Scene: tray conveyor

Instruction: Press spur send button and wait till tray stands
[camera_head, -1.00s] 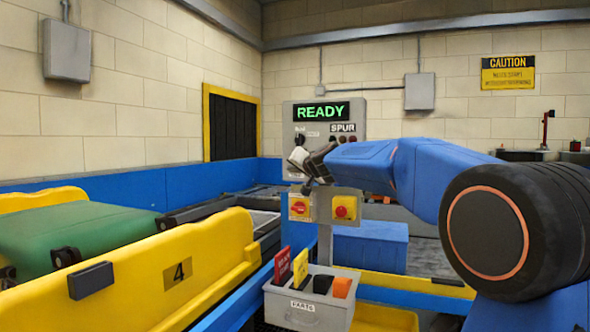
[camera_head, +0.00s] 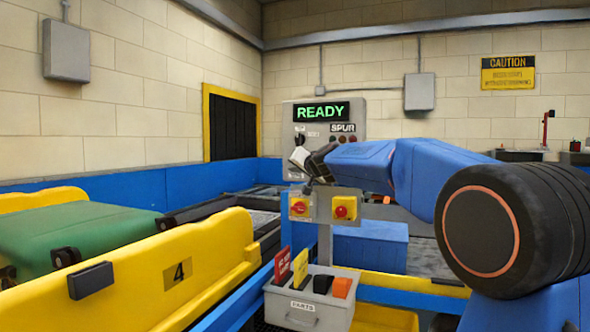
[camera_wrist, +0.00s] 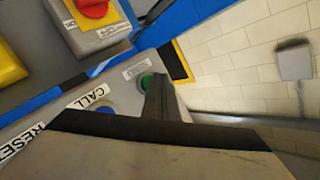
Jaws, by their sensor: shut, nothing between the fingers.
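The control panel (camera_head: 322,112) stands on a post and its display (camera_head: 321,111) reads READY in green. A SPUR label (camera_head: 343,127) sits below the display, above small dark buttons. My gripper (camera_head: 303,160) is shut and empty, at the lower left of the panel face. In the wrist view my fingers (camera_wrist: 162,92) reach beside a green button (camera_wrist: 146,81), partly covering it; I cannot tell whether they touch. Its label is too small to read. A blue button (camera_wrist: 106,110) by the word CALL is partly hidden. A yellow-sided carrier (camera_head: 178,272) marked 4 holds a green load (camera_head: 80,240).
Red-and-yellow switches (camera_head: 300,207) are below the panel. A grey parts box (camera_head: 310,305) with cards and blocks stands below. A blue bin (camera_head: 370,245) is behind. A blue guard wall (camera_head: 110,190) runs along the left; the yellow-framed hatch (camera_head: 231,125) is beyond it.

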